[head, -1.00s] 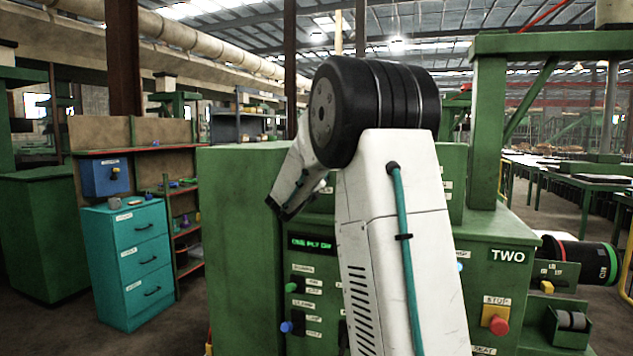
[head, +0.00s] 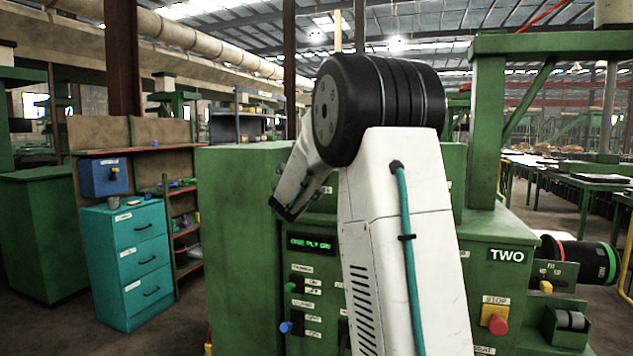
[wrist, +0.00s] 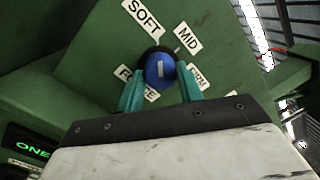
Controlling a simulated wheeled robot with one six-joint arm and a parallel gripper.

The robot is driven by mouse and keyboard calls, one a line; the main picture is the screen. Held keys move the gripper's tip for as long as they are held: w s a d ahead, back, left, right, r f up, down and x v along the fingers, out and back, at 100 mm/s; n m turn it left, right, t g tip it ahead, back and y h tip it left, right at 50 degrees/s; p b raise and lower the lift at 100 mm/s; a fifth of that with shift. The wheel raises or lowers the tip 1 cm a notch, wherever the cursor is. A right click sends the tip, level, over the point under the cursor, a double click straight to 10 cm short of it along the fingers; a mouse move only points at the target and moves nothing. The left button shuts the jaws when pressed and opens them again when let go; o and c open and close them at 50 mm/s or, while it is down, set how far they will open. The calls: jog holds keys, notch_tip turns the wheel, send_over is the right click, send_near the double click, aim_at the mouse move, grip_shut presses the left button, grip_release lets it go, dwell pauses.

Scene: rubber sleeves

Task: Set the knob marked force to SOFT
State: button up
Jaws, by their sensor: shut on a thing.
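The force knob (wrist: 161,71) is a round blue knob with a short white mark, on a green panel in the wrist view. Around it are the labels SOFT (wrist: 143,17) at upper left, MID (wrist: 188,38) at upper right, FIRM (wrist: 196,77) at right and FORCE (wrist: 136,82) at lower left. The white mark stands nearly upright in the picture, roughly toward the gap between SOFT and MID. My gripper (wrist: 160,84) has its teal fingers on both sides of the knob, shut on it. In the head view my arm hides the knob and fingertips.
The green machine (head: 245,220) carries a lit green display (head: 310,244), a green knob (head: 290,287) and a blue knob (head: 286,327). A red stop button (head: 497,325) is at lower right. A teal drawer cabinet (head: 130,262) stands apart at left.

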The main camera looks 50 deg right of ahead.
jog(key=o, duration=1)
jog(key=v, duration=0.8)
